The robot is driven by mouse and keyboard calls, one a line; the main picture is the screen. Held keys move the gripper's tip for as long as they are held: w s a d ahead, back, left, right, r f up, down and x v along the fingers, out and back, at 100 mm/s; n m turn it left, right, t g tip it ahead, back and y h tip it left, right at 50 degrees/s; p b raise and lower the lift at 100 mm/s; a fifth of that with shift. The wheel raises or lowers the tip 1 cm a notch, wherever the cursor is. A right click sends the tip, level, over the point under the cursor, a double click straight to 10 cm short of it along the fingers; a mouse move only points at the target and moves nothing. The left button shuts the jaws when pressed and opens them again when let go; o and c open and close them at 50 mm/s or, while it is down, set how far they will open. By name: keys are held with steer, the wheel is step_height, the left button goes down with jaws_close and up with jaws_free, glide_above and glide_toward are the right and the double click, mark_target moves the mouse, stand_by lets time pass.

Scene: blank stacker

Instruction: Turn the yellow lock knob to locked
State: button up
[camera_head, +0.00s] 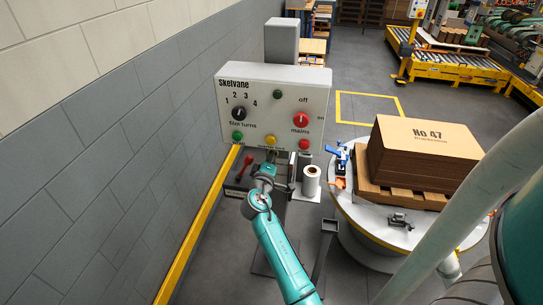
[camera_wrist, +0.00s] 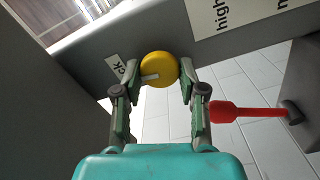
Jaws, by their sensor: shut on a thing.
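The yellow lock knob (camera_wrist: 158,68) shows in the wrist view as a round yellow cap with a pale mark on it, against a grey housing. A partly hidden label ending in "ck" (camera_wrist: 119,68) is beside it at the left. My gripper (camera_wrist: 158,83) has one finger on each side of the knob and is shut on it. In the head view my gripper (camera_head: 271,157) is just below the white control panel (camera_head: 278,96), and I cannot clearly make out the gripped knob there.
A red lever (camera_wrist: 245,112) is close to the right finger in the wrist view. The panel carries a black dial (camera_head: 239,113) and a red mains knob (camera_head: 300,120). A white roll (camera_head: 311,180) and a round table (camera_head: 375,236) with a cardboard stack (camera_head: 422,145) stand at the right.

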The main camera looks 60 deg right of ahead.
steer(key=shift+n, duration=0.9)
steer(key=o, duration=1.1)
steer(key=shift+o, duration=0.2)
steer(key=shift+a, duration=0.1)
steer(key=v, duration=1.2)
steer(key=shift+f, duration=0.1)
